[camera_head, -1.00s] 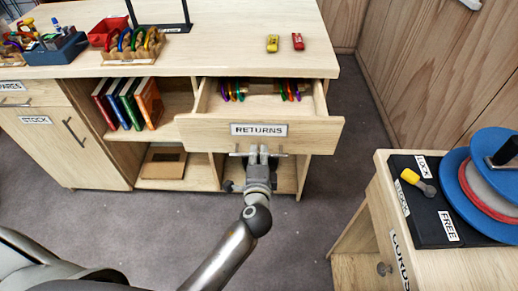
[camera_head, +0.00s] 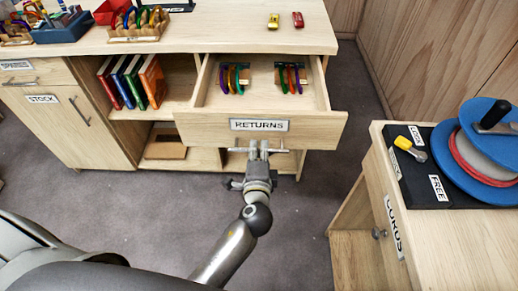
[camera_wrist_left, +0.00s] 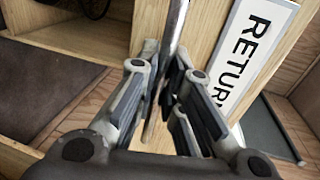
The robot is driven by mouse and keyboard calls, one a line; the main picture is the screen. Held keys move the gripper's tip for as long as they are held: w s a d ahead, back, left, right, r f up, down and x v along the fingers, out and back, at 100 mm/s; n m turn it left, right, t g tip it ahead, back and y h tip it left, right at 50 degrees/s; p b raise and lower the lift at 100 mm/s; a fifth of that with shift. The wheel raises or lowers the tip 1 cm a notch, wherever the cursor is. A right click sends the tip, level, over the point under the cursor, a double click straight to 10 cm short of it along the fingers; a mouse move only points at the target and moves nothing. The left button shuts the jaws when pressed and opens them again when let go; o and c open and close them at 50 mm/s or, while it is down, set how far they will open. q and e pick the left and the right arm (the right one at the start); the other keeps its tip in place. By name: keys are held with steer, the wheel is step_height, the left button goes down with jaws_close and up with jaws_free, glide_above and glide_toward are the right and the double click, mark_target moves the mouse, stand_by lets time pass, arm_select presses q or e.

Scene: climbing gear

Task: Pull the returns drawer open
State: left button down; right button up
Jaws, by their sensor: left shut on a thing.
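The returns drawer (camera_head: 210,131), a pale wood drawer with a RETURNS label, stands pulled well out of the bench. Two groups of coloured carabiners (camera_head: 291,78) show inside it. My left gripper (camera_head: 258,153) is at the middle of its front, just below the label. It is shut on the drawer's metal bar handle (camera_head: 281,151). In the left wrist view the handle bar (camera_wrist_left: 172,40) runs between the fingers, beside the label (camera_wrist_left: 245,50). My right gripper is not in view.
The bench top (camera_head: 220,35) holds bins, a carabiner rack and two small items. Books (camera_head: 130,82) stand on the shelf left of the drawer. A cords cabinet (camera_head: 440,230) with a blue reel (camera_head: 490,140) stands at right. Grey floor is clear before the bench.

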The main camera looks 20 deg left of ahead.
arm_select(q)
steer(key=c, duration=1.5)
jaws_free()
steer(key=v, duration=1.2)
